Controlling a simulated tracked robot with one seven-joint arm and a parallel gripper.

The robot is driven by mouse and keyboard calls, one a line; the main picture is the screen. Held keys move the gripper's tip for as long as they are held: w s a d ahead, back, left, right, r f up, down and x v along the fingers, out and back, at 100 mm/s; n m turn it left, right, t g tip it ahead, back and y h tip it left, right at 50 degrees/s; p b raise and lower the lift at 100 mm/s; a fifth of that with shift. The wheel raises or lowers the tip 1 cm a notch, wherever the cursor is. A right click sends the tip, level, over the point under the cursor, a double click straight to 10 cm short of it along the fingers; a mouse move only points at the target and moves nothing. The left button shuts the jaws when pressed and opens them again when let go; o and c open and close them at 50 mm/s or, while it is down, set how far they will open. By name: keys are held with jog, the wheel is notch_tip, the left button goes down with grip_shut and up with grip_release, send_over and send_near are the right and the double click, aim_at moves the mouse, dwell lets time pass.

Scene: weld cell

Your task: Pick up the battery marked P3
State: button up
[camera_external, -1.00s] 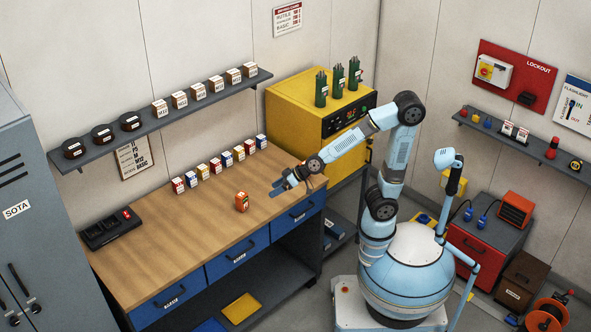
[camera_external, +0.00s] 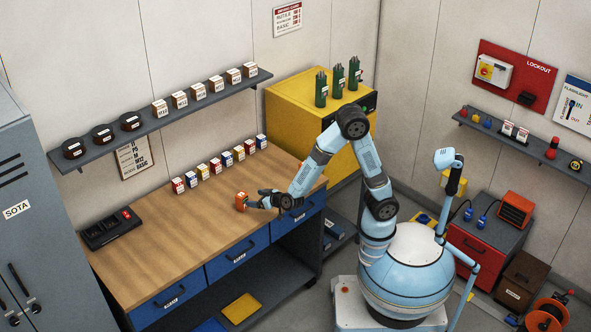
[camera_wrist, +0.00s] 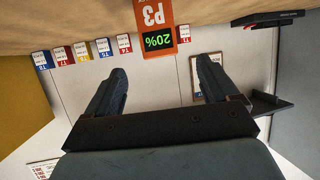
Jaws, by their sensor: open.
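The battery marked P3 (camera_external: 241,202) is an orange block standing on the wooden workbench (camera_external: 190,240). In the wrist view, which is upside down, the P3 battery (camera_wrist: 154,25) shows its label and a green "20%" display. My gripper (camera_external: 252,202) is low over the bench, just right of the battery. In the wrist view my gripper (camera_wrist: 160,80) has its two dark fingers spread wide, with the battery ahead, sideways between them. I cannot tell from these views whether the fingertips reach beside it.
A row of small coloured boxes (camera_external: 223,160) stands behind the battery along the bench's back. A black charger-like unit (camera_external: 110,228) lies at the bench's left end. A shelf (camera_external: 165,118) with black rolls and boxes hangs above. The bench left of the battery is clear.

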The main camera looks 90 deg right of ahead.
aim_at(239, 196)
jog(key=x, duration=0.5)
jog(key=shift+w+d+f, duration=0.15)
jog(key=shift+w+f, duration=0.05)
jog(key=shift+w, duration=0.05)
jog(key=shift+r+x, duration=0.1)
jog(key=shift+x, duration=1.45)
jog(key=shift+r+x, duration=0.15)
jog(key=shift+x, duration=1.4)
jog(key=shift+w, duration=0.1)
jog(key=c, duration=1.3)
